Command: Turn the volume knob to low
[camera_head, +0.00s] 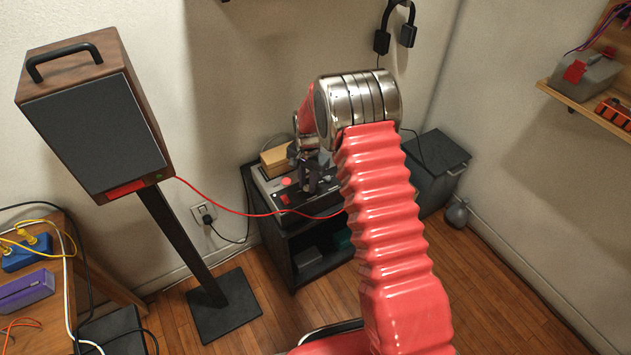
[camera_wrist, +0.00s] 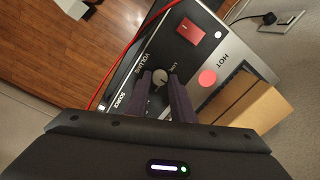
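In the head view my gripper (camera_head: 312,178) points down over the amplifier (camera_head: 268,188) and hides the knob. The label SOURCE shows left of the fingers.
A red switch (camera_wrist: 189,30) and a red round button (camera_wrist: 207,77) marked HOT are near the knob. A wooden box (camera_wrist: 255,108) sits on the amplifier. A red cable (camera_wrist: 118,67) crosses the panel's edge. A speaker (camera_head: 97,130) on a stand is at left.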

